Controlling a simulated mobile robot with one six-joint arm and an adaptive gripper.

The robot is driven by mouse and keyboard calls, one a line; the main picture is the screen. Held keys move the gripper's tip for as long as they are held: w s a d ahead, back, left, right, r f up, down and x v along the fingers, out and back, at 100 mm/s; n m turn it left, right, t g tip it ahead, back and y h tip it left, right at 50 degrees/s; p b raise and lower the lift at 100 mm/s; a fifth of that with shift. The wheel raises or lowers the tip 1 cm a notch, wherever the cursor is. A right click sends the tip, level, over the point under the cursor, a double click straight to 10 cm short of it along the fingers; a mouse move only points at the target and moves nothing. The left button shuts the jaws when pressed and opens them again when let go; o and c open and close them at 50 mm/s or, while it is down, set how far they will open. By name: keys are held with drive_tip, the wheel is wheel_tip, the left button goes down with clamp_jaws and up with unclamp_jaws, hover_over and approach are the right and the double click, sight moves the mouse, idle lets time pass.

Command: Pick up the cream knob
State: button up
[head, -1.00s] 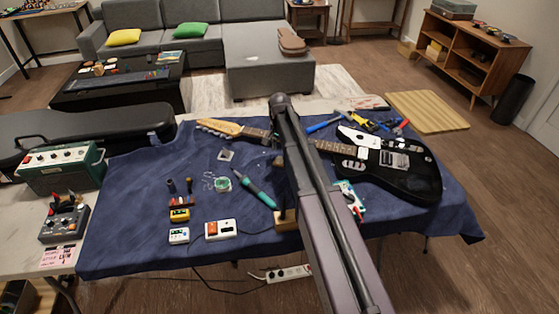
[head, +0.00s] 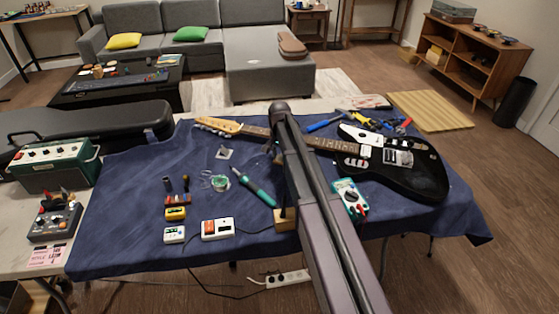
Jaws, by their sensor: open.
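I cannot make out the cream knob in the head view; it is too small or hidden behind my arm. My arm crosses the middle of the picture over the blue cloth (head: 130,225) on the work table. A small dark part of my gripper (head: 277,155) shows just left of the arm, above the cloth near the guitar neck. Its fingers are mostly hidden, with nothing visibly held. The black electric guitar (head: 425,180) lies right of my arm, its neck passing behind the arm to the headstock on the left.
A teal soldering iron (head: 254,187), solder spool (head: 220,184), yellow box (head: 176,213) and white-red box (head: 217,229) lie left of my arm. A green multimeter (head: 349,198) lies right of it. An amplifier (head: 55,167) stands far left. The cloth's left part has free room.

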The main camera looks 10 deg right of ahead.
sight(279, 156)
idle(0.5)
drive_tip(key=c, duration=0.4)
drive_tip(key=shift+r, duration=0.2)
wheel_tip(279, 156, up, 4)
drive_tip(key=p, duration=0.4)
drive_tip(key=shift+f, duration=0.25)
drive_tip(key=s, duration=1)
drive_tip(key=s+r+p, duration=0.1)
drive_tip(key=s, duration=0.5)
drive_tip(key=shift+r, duration=0.1)
